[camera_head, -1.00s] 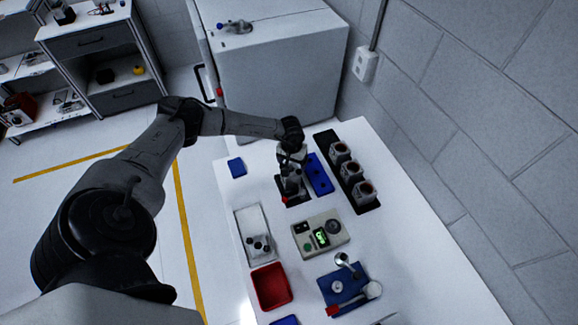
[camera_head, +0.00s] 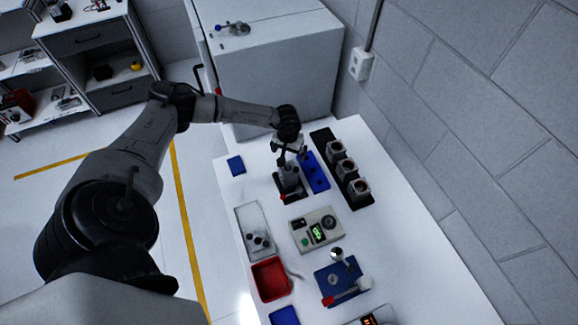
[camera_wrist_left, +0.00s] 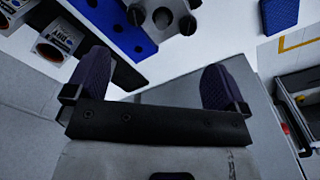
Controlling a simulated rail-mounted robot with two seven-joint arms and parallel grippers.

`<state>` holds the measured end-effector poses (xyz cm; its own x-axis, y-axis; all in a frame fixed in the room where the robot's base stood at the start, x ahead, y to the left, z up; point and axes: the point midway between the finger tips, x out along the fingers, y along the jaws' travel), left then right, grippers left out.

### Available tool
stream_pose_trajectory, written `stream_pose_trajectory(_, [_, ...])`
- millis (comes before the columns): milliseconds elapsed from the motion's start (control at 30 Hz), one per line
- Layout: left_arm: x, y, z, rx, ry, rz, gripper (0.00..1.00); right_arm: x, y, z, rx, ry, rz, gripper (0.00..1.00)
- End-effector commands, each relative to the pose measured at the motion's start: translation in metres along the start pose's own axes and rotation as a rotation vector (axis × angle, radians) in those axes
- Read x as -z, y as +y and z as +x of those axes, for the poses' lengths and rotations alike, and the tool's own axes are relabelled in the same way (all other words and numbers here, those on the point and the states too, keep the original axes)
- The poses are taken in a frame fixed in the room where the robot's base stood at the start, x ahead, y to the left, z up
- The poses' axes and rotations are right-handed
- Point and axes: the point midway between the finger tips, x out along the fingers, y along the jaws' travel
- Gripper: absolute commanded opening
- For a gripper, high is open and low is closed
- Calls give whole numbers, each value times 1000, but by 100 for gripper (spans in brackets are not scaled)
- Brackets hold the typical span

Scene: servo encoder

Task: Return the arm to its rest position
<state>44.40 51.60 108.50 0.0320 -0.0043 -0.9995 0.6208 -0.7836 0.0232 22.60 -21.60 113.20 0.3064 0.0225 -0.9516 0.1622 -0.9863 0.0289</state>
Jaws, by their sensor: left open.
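My left arm (camera_head: 135,150) reaches in from the left, stretched over the far part of the white table. My left gripper (camera_head: 288,145) is open, just above a dark device with a red part (camera_head: 289,182). The arm's wrist hides part of the area there. In the left wrist view, the two dark fingers (camera_wrist_left: 157,88) stand wide apart with nothing between them. A grey metal part with dark knobs (camera_wrist_left: 165,14) lies beyond the fingertips, apart from them. My right gripper is not in view.
A blue holed block (camera_head: 314,172) and a black rack with grey cups (camera_head: 357,188) lie right of the gripper. A grey box with a green display (camera_head: 315,230) and a red bin (camera_head: 270,279) are nearer. A white cabinet (camera_head: 275,75) and wall (camera_head: 480,130) bound the far side.

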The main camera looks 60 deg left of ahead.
Motion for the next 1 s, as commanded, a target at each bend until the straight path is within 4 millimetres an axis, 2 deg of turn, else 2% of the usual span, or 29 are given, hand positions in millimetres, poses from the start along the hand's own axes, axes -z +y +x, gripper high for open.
stream_pose_trajectory(33, [1,0,-7,-1,1,-1,100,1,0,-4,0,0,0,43])
stream_pose_trajectory(200, [2,0,-15,-3,3,-3,100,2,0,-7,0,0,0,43])
stream_pose_trajectory(533, [2,0,-17,-4,4,-13,100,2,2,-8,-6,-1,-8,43])
stream_pose_trajectory(700, [5,3,-17,-25,16,-178,100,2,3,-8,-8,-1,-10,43])
stream_pose_trajectory(767, [12,12,-18,-89,48,-298,100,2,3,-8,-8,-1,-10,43])
stream_pose_trajectory(867, [27,42,-24,-304,76,-568,100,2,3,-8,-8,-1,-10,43])
stream_pose_trajectory(1000, [42,93,-52,-687,-31,-976,100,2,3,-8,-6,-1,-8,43])
